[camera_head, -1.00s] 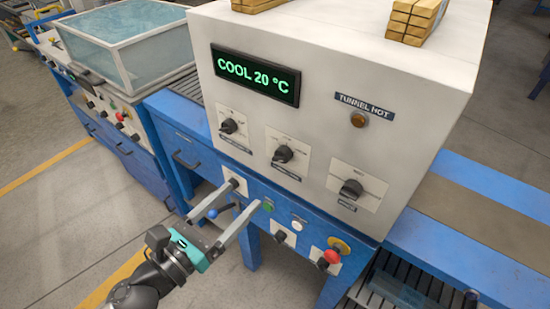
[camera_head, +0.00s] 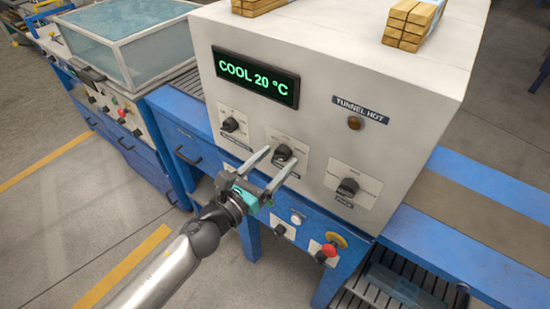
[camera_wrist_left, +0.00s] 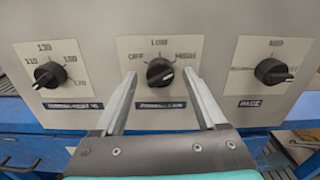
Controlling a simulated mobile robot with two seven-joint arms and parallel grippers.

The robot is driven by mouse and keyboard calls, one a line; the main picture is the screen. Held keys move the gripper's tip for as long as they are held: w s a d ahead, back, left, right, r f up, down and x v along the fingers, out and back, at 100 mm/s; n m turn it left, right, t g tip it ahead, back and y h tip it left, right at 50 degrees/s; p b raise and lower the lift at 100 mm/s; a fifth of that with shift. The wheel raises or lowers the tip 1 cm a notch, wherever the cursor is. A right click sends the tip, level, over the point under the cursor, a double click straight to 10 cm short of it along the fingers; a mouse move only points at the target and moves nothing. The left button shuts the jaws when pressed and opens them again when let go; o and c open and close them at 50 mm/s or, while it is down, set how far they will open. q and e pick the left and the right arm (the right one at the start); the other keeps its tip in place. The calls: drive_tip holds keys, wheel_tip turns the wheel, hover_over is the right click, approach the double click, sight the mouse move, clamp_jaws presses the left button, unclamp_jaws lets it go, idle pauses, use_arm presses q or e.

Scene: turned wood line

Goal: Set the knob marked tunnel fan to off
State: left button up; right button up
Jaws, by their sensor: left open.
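The middle knob (camera_head: 282,153) is a black dial on a white plate with marks OFF, LOW and HIGH; it also shows in the left wrist view (camera_wrist_left: 159,71). The name label under it is too blurred to read surely. Its grip bar is slanted, and a small pale mark sits at its right, on the HIGH side; the exact setting is hard to tell. My left gripper (camera_head: 279,162) is open, with one finger to each side of this knob. In the left wrist view the gripper (camera_wrist_left: 159,78) shows a clear gap between each fingertip and the knob. My right gripper is out of view.
A numbered knob (camera_wrist_left: 50,75) stands to the left and a PACE knob (camera_wrist_left: 273,71) to the right. Below are a red button (camera_head: 329,250) and other controls on the blue frame (camera_head: 300,240). A display (camera_head: 256,77) reads COOL 20 °C. The TUNNEL HOT lamp (camera_head: 354,123) looks dark.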

use_arm(q)
drive_tip(key=shift+w+d, duration=0.1)
clamp_jaws()
idle(0.7)
